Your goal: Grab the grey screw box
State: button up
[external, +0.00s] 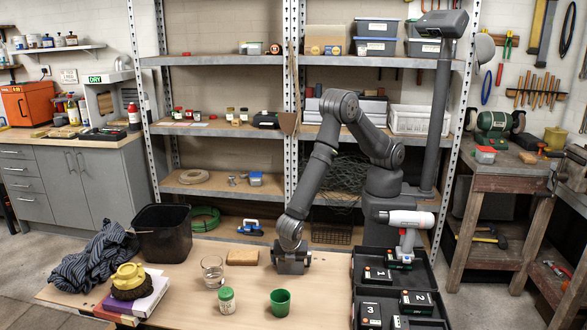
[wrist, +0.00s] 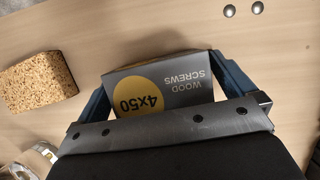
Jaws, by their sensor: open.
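The grey screw box (wrist: 165,82) lies on the wooden table, with a yellow circle reading "4x50" and the words "WOOD SCREWS" on its top. In the wrist view it sits between the two blue fingers of my gripper (wrist: 170,85). The fingers are spread, one on each side of the box, and my gripper's body hides its near part. I cannot tell whether the fingers touch its sides. In the external view my gripper (external: 291,262) is low over the table and mostly hides the box.
A cork block (external: 242,257) stands left of my gripper. A drinking glass (external: 212,270), a green-lidded jar (external: 226,300) and a green cup (external: 280,302) are in front. Black trays (external: 405,275) lie to the right. A black bin (external: 163,233) stands at the left.

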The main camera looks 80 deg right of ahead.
jog(key=c, duration=1.1)
jog(key=shift+c, duration=0.2)
jog(key=shift+r, duration=0.1)
